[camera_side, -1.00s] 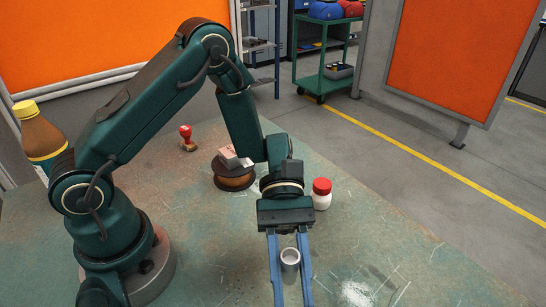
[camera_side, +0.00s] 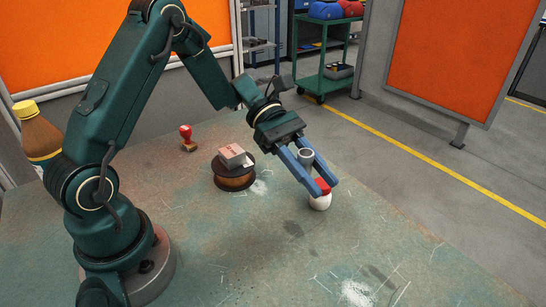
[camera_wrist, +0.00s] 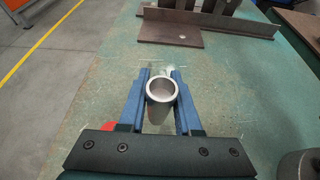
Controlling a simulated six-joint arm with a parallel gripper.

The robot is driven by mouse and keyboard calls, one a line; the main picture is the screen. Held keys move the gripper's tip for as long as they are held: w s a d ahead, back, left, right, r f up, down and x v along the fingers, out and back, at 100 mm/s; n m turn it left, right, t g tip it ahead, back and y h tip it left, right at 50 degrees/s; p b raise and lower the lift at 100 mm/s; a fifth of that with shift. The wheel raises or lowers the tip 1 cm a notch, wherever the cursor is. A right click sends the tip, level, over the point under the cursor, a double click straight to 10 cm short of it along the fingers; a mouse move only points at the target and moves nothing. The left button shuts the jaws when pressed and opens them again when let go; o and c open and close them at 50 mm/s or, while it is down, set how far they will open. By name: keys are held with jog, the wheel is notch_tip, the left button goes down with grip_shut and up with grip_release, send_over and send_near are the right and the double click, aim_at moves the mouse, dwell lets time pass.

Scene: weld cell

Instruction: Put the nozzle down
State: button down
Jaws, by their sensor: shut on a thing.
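The nozzle (camera_side: 306,157) is a short grey metal tube with an open round end. It sits between the two blue fingers of my gripper (camera_side: 320,182), which is shut on it. In the wrist view the nozzle (camera_wrist: 161,90) shows its ring-shaped opening toward the camera, with a finger on each side. In the side view the gripper reaches toward the right and appears above the table (camera_side: 250,265). The height of the nozzle above the table cannot be told exactly.
A white bottle (camera_side: 320,202) with a red cap appears right by the fingertips, partly covered by them. A wire spool (camera_side: 233,180) carries a small box (camera_side: 231,155). A red stamp (camera_side: 187,138) and a brown bottle (camera_side: 38,135) stand farther left. The front table area is clear.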

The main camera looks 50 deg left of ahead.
jog(key=w+a+n+t, duration=0.2)
jog(key=w+n+t, duration=0.1)
jog(key=t, duration=0.1)
send_over(355, 252)
jog(key=shift+y, duration=0.3)
notch_tip(355, 252, down, 7)
jog(key=shift+r, duration=0.2)
jog(key=shift+f, duration=1.95)
jog(key=shift+f, duration=0.2)
jog(key=c, duration=0.6)
grip_release()
jog(key=shift+r, duration=0.1)
